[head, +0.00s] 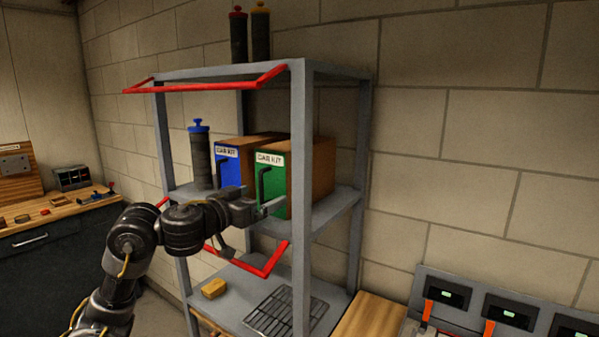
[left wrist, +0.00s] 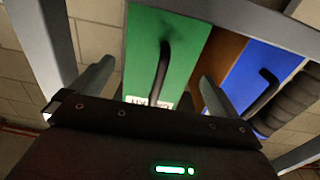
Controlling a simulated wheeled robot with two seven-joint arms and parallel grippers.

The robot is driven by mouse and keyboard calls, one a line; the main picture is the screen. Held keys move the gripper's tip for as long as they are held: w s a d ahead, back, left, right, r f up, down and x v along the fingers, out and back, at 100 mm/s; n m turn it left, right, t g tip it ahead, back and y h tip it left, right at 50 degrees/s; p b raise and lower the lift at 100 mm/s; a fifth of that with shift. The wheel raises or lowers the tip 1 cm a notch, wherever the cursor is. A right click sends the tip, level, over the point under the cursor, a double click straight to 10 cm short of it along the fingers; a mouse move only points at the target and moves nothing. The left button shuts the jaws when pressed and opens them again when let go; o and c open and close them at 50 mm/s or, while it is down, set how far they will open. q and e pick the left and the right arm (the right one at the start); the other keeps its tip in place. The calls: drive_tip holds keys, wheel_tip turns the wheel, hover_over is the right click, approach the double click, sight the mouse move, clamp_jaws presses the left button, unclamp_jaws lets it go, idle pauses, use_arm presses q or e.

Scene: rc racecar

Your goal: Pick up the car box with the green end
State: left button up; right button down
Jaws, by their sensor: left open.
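The car box with the green end (head: 272,178) stands on the middle shelf of the grey rack, with a brown side, a CAR KIT label and a black handle. It also shows in the left wrist view (left wrist: 185,45). My left gripper (head: 268,208) is open in front of the green end's lower part. In the left wrist view the black handle (left wrist: 160,72) appears between the spread fingers (left wrist: 150,88); whether they touch it I cannot tell. The box with the blue end (head: 228,168) stands just left of the green one. My right gripper is not in view.
The grey rack's front post (head: 298,190) stands close right of the green end. A dark canister with a blue cap (head: 200,155) is left of the boxes. Red bars (head: 200,87) stick out from the rack. A yellow block (head: 214,288) and wire grid (head: 283,312) lie on the lower shelf.

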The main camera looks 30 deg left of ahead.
sight(270, 190)
use_arm(q)
drive_tip(key=shift+w+d+f, duration=0.1)
drive_tip(key=shift+w, duration=0.8)
drive_tip(key=w, duration=0.4)
drive_tip(key=shift+w+p, duration=0.3)
drive_tip(key=shift+w, duration=0.1)
drive_tip(key=shift+s, duration=0.1)
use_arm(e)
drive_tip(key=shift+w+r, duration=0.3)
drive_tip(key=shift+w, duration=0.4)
use_arm(q)
drive_tip(key=shift+s, duration=0.1)
drive_tip(key=c, duration=0.9)
drive_tip(key=shift+o, duration=0.2)
drive_tip(key=shift+r, duration=0.2)
